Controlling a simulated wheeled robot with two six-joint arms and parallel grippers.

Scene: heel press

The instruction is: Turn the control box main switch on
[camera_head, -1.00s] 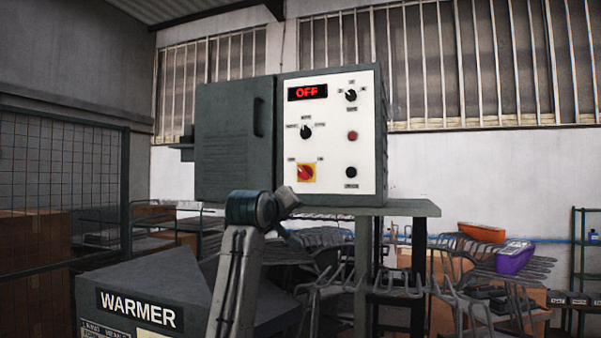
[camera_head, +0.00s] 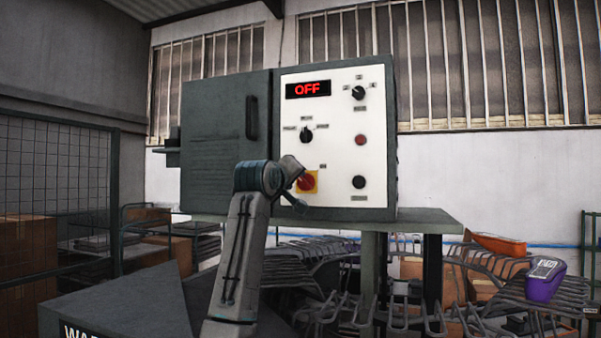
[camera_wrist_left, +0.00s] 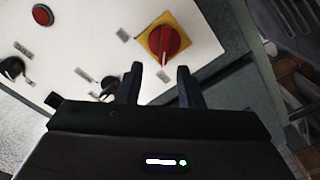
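The control box (camera_head: 225,140) stands on a shelf, and its white panel (camera_head: 335,120) faces me. The red display (camera_head: 308,90) reads OFF. The main switch (camera_head: 308,182) is a red rotary knob on a yellow plate at the panel's lower left, partly covered by my left arm in the head view. The whole knob (camera_wrist_left: 164,43) shows in the left wrist view, with a white mark on its handle toward my fingers. My left gripper (camera_wrist_left: 159,72) is open, its two fingers apart and empty, just short of the knob. I cannot tell whether they touch it. My right gripper is not in view.
Two black selector knobs (camera_head: 307,134) (camera_head: 358,92), a red button (camera_head: 360,140) and a black button (camera_head: 358,182) share the panel. The shelf (camera_head: 425,217) edge lies under the box.

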